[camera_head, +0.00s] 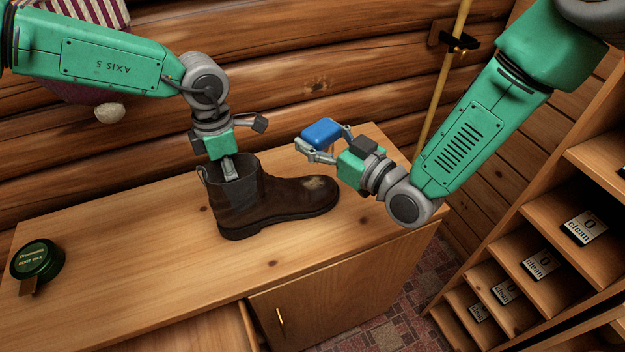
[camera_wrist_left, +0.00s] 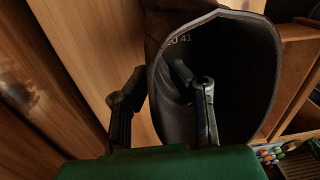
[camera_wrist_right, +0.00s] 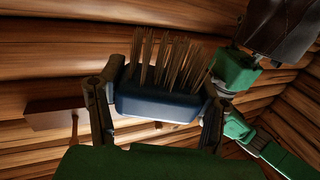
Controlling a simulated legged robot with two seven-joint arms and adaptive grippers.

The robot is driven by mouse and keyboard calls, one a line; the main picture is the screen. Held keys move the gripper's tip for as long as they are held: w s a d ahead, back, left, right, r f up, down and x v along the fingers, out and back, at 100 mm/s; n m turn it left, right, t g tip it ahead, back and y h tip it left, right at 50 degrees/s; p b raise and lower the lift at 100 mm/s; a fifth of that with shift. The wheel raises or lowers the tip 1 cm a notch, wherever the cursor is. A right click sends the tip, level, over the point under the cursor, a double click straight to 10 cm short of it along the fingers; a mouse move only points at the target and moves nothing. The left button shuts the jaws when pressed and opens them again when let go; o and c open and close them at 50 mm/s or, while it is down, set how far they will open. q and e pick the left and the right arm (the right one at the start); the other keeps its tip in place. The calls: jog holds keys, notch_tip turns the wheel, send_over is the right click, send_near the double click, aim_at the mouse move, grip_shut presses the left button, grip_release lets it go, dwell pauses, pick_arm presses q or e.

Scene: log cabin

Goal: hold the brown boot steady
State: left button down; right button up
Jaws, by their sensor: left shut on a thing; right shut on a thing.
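The brown boot (camera_head: 262,207) stands upright on the wooden bench, toe to the right, with a pale scuffed patch on its toe. My left gripper (camera_head: 230,170) reaches down at the boot's shaft from above. In the left wrist view, one finger is inside the boot's opening (camera_wrist_left: 240,75) and the other outside, so it is shut on the shaft wall. My right gripper (camera_head: 325,143) is shut on a blue brush (camera_head: 321,131) in the air above the toe, apart from the boot. The right wrist view shows the brush's body (camera_wrist_right: 160,105) and its brown bristles.
A green boot wax tin (camera_head: 38,259) sits at the bench's left end. The bench top (camera_head: 150,240) between it and the boot is clear. A cabinet door (camera_head: 325,295) is below. Shelves with "clean" cards (camera_head: 583,227) stand at the right.

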send_over(308, 180)
jog(key=s+d, duration=0.2)
jog(key=s, duration=0.2)
jog(key=shift+w+d+f, duration=0.1)
jog(key=shift+f, duration=4.85)
jog(key=shift+f, duration=0.2)
jog(key=shift+w, duration=0.1)
jog(key=shift+w+a, duration=0.3)
jog(key=shift+w, duration=0.25)
jog(key=shift+w+a, duration=0.3)
jog(key=shift+w, duration=0.2)
jog(key=shift+x, duration=0.85)
jog(key=shift+w+a, duration=0.25)
jog(key=shift+w, duration=0.8)
jog(key=shift+s+d, duration=0.1)
